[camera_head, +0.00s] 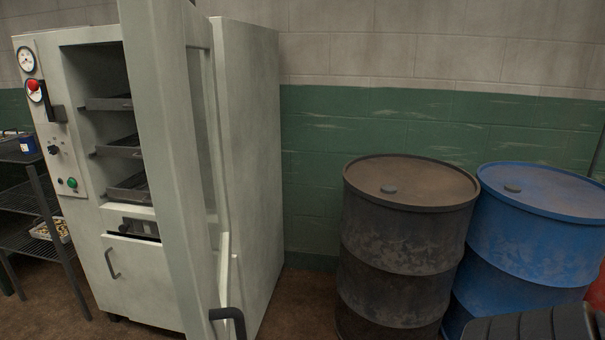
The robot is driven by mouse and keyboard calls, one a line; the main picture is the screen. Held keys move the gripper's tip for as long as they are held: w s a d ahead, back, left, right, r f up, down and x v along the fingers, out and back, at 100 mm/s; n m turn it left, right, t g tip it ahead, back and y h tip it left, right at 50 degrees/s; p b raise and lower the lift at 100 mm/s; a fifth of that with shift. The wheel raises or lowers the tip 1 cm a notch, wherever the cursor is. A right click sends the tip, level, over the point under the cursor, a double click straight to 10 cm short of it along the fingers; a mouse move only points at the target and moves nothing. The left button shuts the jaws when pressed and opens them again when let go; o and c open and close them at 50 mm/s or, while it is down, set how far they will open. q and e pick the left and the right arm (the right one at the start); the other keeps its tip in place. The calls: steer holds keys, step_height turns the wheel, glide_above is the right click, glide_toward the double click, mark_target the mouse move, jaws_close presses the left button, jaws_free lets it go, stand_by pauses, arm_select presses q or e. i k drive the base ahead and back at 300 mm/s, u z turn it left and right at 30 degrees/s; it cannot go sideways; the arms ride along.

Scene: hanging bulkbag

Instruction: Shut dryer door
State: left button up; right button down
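The dryer (88,185) is a tall pale grey-green cabinet at the left of the head view. Its door (168,150) stands open, swung out towards me and seen nearly edge-on. The door hides part of the opening. A black curved handle (230,317) shows low on the door at the bottom edge of the picture. Inside the cabinet, several dark trays (122,147) sit one above another. Neither of my grippers is in view.
A brown drum (405,245) and a blue drum (535,225) stand against the green wall at the right. A dark wire rack (28,200) stands left of the dryer. A dark ribbed object (535,326) I cannot identify enters at bottom right. Some floor is free between dryer and drums.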

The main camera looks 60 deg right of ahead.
mark_target(169, 48)
steer(key=z, duration=1.25)
steer(key=i, duration=0.5)
steer(key=u, duration=0.05)
